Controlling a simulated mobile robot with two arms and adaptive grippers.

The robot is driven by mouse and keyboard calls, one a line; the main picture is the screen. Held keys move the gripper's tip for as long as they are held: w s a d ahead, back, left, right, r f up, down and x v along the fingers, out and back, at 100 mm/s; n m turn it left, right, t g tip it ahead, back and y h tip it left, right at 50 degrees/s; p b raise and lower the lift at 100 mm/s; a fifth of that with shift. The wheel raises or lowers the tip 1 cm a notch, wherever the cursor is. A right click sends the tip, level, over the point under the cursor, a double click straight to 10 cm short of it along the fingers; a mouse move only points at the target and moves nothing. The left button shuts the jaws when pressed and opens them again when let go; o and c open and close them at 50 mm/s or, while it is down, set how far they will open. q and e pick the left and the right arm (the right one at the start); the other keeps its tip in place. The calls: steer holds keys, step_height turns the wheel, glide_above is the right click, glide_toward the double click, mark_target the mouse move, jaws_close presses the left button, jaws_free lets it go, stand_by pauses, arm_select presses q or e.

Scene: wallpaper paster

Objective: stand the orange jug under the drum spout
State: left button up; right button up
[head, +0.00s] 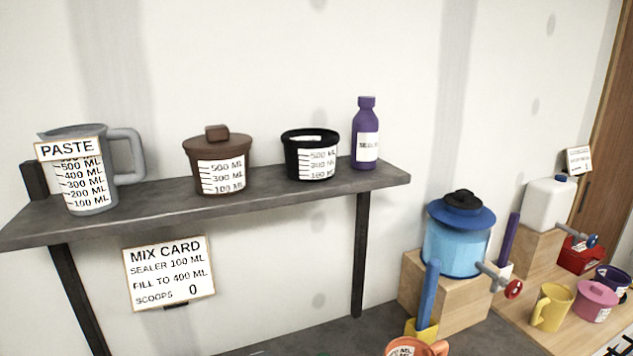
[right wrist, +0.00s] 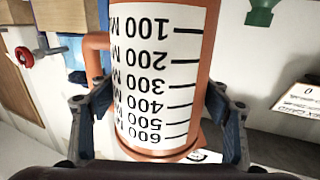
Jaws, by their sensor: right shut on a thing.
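The orange jug (head: 402,349) shows only its top at the bottom edge of the head view. In the right wrist view the jug (right wrist: 160,85) fills the middle, with its measuring scale facing the camera. My right gripper (right wrist: 157,100) is shut on it, one finger on each side. The blue drum (head: 452,245) stands on a wooden block at the right. Its grey spout (head: 491,270) ends in a red valve (head: 513,289). The jug is left of and nearer than the spout, apart from it. My left gripper is out of view.
A blue tube (head: 428,295) in a yellow holder stands beside the drum's block. A yellow mug (head: 552,307), a pink pot (head: 597,300) and a white canister (head: 548,205) are at the right. A shelf (head: 290,203) with several containers is above left.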

steer(key=s+h+b, duration=0.1)
steer(key=s+b, duration=0.8)
steer(key=s, duration=1)
steer(key=shift+s+a+r+m, duration=0.2)
steer(key=shift+s+a+m, duration=0.05)
steer(key=shift+a+m, duration=0.1)
